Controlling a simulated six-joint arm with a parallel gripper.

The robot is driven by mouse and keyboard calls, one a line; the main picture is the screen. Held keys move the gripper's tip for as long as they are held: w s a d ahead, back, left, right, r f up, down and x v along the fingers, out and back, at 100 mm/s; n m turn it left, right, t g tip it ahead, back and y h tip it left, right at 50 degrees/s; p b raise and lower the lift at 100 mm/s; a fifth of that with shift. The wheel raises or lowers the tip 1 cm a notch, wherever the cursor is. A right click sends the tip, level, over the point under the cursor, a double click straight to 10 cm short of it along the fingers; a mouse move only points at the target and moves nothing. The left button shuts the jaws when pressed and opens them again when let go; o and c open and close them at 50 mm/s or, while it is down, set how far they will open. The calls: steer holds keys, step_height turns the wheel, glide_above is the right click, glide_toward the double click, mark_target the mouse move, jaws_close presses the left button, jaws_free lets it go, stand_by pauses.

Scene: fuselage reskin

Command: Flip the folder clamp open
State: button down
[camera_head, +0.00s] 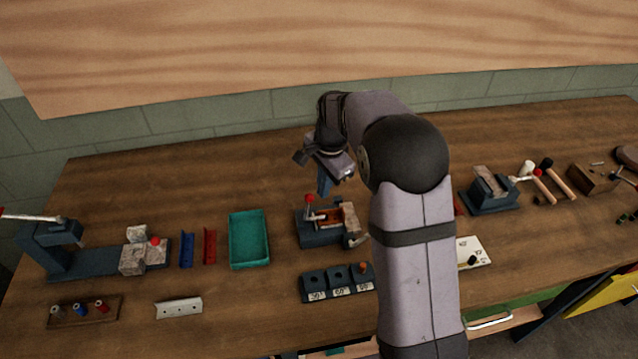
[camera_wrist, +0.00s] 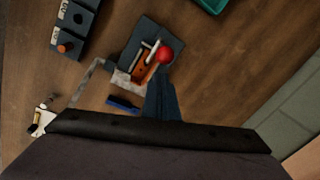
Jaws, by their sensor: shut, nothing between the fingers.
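The folder (camera_head: 322,238) is a dark blue-grey bench tool below my gripper, with an orange-red channel and a pale block. A lever with a red ball knob (camera_head: 309,199) rises at its left; I take this to be the clamp handle. In the wrist view the folder's base (camera_wrist: 174,43) lies ahead of the fingers, and the red ball (camera_wrist: 165,55) shows just beyond the fingertips. My gripper (camera_head: 324,190) is shut and empty, pointing down above the folder. I cannot tell whether the fingertips touch the knob.
A teal tray (camera_head: 233,242) stands left of the folder. A block with several labelled holes (camera_head: 318,288) lies in front. A vise-like tool (camera_head: 490,205) and hammers stand right. A press with a grey block (camera_head: 95,262) is far left. Bare bench lies behind the tray.

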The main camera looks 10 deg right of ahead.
steer(key=shift+s+a+r, duration=0.25)
steer(key=shift+s+a, duration=0.1)
steer(key=shift+a, duration=0.3)
steer(key=shift+a, duration=0.1)
